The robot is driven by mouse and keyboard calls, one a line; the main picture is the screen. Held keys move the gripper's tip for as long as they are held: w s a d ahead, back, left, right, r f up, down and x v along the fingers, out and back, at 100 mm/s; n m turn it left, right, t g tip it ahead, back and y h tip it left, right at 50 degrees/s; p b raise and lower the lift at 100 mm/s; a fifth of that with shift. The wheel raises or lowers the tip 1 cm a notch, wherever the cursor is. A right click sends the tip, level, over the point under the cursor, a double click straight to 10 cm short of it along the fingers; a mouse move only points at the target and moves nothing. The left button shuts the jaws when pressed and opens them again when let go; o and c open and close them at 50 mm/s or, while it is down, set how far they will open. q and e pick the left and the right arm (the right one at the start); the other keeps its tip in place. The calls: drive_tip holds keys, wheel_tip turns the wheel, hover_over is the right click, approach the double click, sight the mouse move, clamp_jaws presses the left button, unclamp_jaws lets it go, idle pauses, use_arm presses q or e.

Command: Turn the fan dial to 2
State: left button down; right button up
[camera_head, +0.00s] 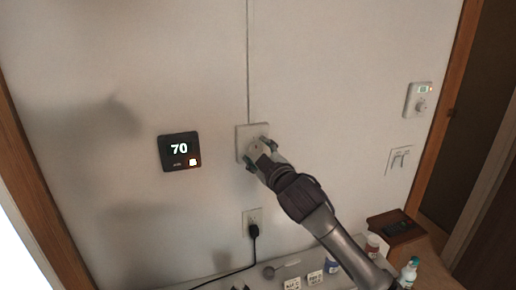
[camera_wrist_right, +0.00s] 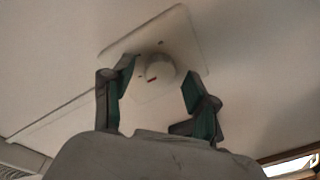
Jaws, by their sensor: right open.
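A pale square wall plate (camera_head: 243,131) is in the middle of the head view, partly covered by my right gripper (camera_head: 258,150). In the right wrist view the plate (camera_wrist_right: 184,22) carries a round white dial (camera_wrist_right: 161,68) with a short red mark near its lower left. The two dark, green-padded fingers of my right gripper (camera_wrist_right: 159,82) are open, one on each side of the dial. I see a gap between dial and fingers on both sides. Numbers around the dial are too small to read. My left gripper is not in view.
A black thermostat (camera_head: 180,151) reading 70 is left of the plate. An outlet (camera_head: 252,215) with a black plug is below. A white control box (camera_head: 419,99) with a knob and a switch plate (camera_head: 401,160) are at the right. Bottles (camera_head: 408,272) stand at lower right.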

drive_tip(key=shift+w, duration=0.1)
clamp_jaws()
idle(0.3)
drive_tip(key=shift+m, duration=0.3)
drive_tip(key=shift+f+m+b, duration=0.15)
drive_tip(key=shift+m+b, duration=0.3)
drive_tip(key=shift+m, duration=0.55)
drive_tip(key=m, duration=0.2)
drive_tip(key=shift+m, duration=0.4)
drive_tip(key=m, duration=0.2)
drive_tip(key=shift+m+t+b, duration=0.3)
drive_tip(key=shift+m, duration=2.1)
